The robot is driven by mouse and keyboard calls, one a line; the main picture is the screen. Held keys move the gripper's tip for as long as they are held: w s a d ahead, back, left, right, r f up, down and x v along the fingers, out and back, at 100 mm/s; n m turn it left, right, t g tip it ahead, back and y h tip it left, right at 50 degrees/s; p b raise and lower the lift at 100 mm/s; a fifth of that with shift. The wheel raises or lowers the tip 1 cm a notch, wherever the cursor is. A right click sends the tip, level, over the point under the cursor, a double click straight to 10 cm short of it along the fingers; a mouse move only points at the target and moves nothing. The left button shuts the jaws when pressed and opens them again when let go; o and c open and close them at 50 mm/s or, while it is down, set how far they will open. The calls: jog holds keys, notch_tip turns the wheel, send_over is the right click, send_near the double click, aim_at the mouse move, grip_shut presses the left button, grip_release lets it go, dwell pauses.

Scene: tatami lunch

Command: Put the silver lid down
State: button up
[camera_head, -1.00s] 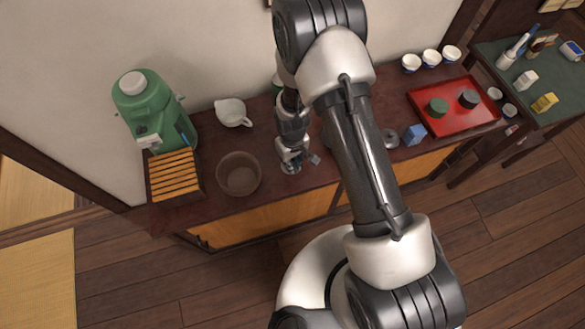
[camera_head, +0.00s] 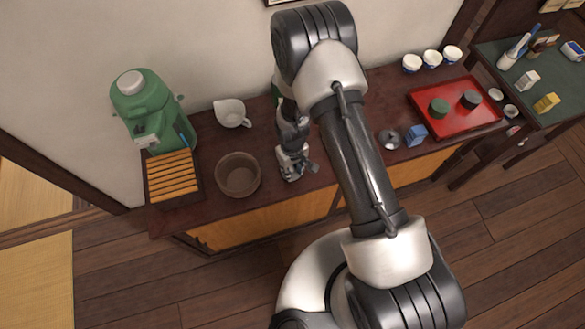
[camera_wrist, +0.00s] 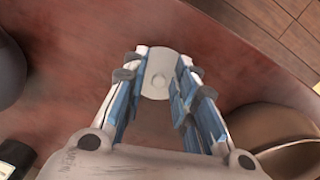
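In the head view my gripper (camera_head: 292,172) is low over the dark red-brown counter (camera_head: 262,142), right of the brown bowl (camera_head: 238,176), near the front edge. The gripper mostly hides the lid there. I cannot tell whether the lid touches the counter.
The brown bowl also shows in the wrist view (camera_wrist: 270,125). A dark rounded vessel (camera_wrist: 8,70) stands on its other side. A white pitcher (camera_head: 230,113) is behind. A small silver round object (camera_head: 389,139), blue box (camera_head: 415,134) and red tray (camera_head: 455,120) stand right of my arm.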

dwell(0.3)
notch_tip(320, 180, up, 13)
jog(key=p, duration=0.3)
notch_tip(320, 180, up, 14)
jog(key=f+m+t, duration=0.1)
jog(key=m, duration=0.1)
send_over(292, 171)
jog(key=w+d, duration=0.1)
jog(key=d, duration=0.2)
jog(key=s+d+r+m+t, duration=0.1)
jog(key=s+d+r, duration=0.1)
jog(key=r, duration=0.4)
jog(key=s+d+r, duration=0.2)
jog(key=r, duration=0.5)
jog(key=s+d+r+m+t, duration=0.1)
jog(key=s+d+r, duration=0.1)
jog(key=s+r, duration=0.3)
jog(key=s+d+r+m+t, duration=0.1)
jog(key=s+r, duration=0.4)
jog(key=s, duration=0.6)
jog(key=shift+d+r+m+t, duration=0.25)
jog(key=shift+d+m, duration=0.25)
jog(key=shift+d, duration=0.7)
jog(key=shift+f, duration=0.15)
